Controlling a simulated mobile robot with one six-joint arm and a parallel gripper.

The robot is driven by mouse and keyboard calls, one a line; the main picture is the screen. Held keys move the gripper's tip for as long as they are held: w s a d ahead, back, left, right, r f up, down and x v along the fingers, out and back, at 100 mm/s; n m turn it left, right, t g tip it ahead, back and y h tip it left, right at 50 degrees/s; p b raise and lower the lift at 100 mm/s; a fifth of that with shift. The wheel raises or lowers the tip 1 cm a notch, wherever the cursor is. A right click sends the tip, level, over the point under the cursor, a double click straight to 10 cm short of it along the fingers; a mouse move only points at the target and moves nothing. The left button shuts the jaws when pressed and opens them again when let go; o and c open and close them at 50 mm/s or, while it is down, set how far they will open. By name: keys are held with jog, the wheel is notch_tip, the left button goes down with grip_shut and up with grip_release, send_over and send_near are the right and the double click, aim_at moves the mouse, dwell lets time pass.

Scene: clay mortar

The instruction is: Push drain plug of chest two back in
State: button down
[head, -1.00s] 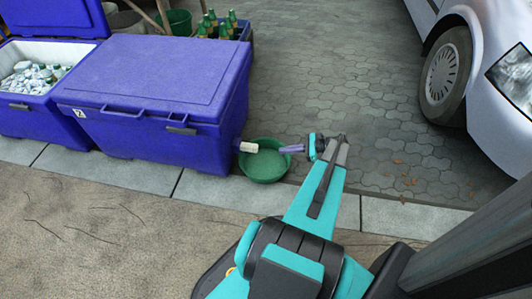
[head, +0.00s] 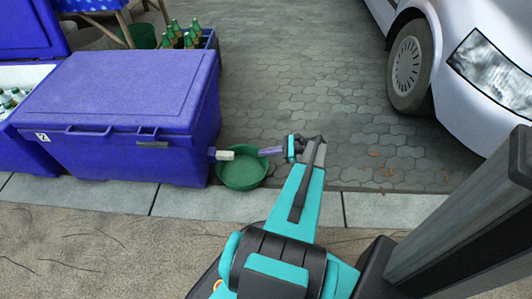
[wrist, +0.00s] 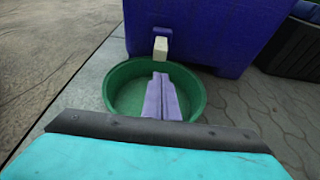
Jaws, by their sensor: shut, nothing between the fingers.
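Chest two is a closed blue chest (head: 120,92) marked with a 2, at the left in the head view; its end wall shows in the wrist view (wrist: 205,28). The drain plug, a cream block (head: 225,155), sticks out low from its right end; in the wrist view (wrist: 160,47) it stands out above the basin. My gripper (head: 262,152) has purple fingers, shut together and empty. It points at the plug from the right, with a visible gap. In the wrist view the fingertips (wrist: 160,76) lie just below the plug in the picture.
A green basin (head: 243,182) stands on the ground under the plug and my fingers. An open blue chest (head: 22,75) with bottles is at the left. A crate of green bottles (head: 207,40) is behind. A silver car (head: 465,85) stands right. Paving between is clear.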

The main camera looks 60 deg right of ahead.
jog(key=r+b+x, duration=0.1)
jog(key=b+x, duration=0.3)
jog(key=x, duration=0.7)
jog(key=shift+w+a+b, duration=0.2)
jog(key=shift+w+b, duration=0.1)
